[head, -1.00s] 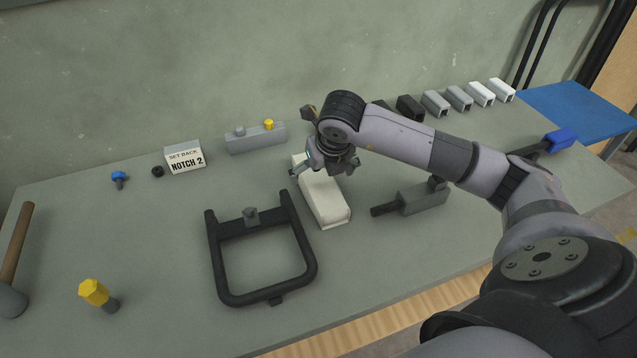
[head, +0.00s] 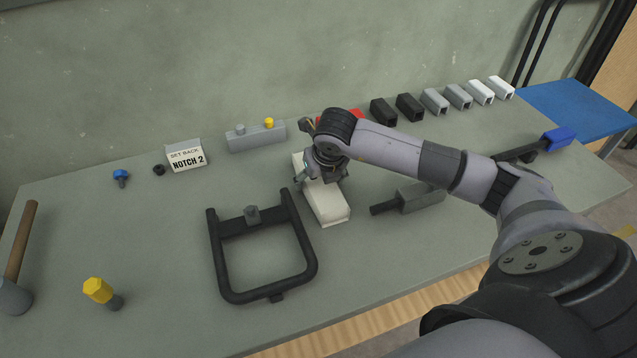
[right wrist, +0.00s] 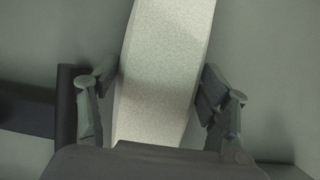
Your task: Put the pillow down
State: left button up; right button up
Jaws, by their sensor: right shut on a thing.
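The pillow, a long cream-white block (head: 331,208), lies on the table right of a black U-shaped frame. My right gripper (head: 322,178) is over its far half, pointing down, and is shut on it. In the right wrist view the pillow (right wrist: 168,50) runs between the two fingers (right wrist: 158,88), one along each long side. The gripper hides part of the pillow in the head view. My left gripper is not in view.
The black frame (head: 311,250) lies close to the pillow's left. A grey block with a black rod (head: 420,197) lies to its right. A grey holder (head: 256,138), a "NOTCH 2" sign (head: 187,157) and a red piece (head: 352,115) are behind. The table's front edge is clear.

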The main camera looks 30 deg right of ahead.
jog(key=c, duration=0.7)
jog(key=shift+r, duration=0.1)
